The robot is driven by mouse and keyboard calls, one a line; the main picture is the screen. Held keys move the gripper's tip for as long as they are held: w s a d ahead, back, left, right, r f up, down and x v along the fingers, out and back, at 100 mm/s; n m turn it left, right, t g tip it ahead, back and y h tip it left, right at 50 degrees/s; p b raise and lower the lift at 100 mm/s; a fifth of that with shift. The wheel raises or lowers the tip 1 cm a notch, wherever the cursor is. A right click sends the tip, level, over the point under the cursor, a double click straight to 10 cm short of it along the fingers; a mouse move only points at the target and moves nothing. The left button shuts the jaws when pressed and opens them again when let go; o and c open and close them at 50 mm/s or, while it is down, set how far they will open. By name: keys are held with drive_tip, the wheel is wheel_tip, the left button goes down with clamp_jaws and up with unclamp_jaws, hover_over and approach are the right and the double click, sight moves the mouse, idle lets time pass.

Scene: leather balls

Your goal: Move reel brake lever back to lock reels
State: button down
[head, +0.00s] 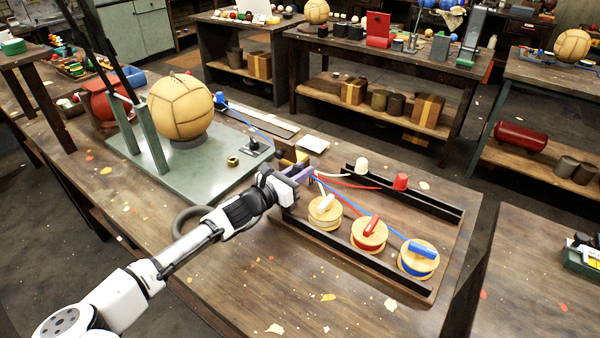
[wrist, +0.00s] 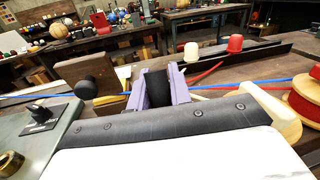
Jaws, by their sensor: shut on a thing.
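My gripper (head: 300,175) is at the left end of the reel board. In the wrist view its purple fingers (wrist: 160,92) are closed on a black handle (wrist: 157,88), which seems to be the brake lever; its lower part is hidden. Three wooden reels stand in a slanting row right of the gripper: white (head: 325,212), red (head: 369,236) and blue (head: 418,260), each with a coloured crank on top. The red reel (wrist: 305,100) also shows at the right of the wrist view.
A wooden block with a black knob (wrist: 85,88) stands just left of the fingers. Black rails (head: 405,192) edge the board. Red (head: 401,181) and white (head: 362,165) cones stand behind the reels. Threads cross near the gripper. A stitched ball (head: 181,106) is on the green plate (head: 190,175).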

drive_tip(key=b, duration=0.2)
drive_tip(key=shift+s+a+f+h+b, duration=0.15)
drive_tip(key=shift+s+f+h+b, duration=0.05)
drive_tip(key=shift+f+h+b, duration=0.1)
drive_tip(key=b, duration=0.2)
drive_tip(key=t+h+b, duration=0.1)
drive_tip(key=b, duration=0.2)
drive_tip(key=shift+s+a+r, duration=0.25)
drive_tip(key=shift+s+r, duration=0.1)
drive_tip(key=shift+s, duration=0.05)
drive_tip(key=shift+s+a+r+t+h+b, duration=0.2)
drive_tip(key=shift+r+t+h+b, duration=0.25)
drive_tip(key=shift+b, duration=0.55)
drive_tip(key=c, duration=1.3)
unclamp_jaws()
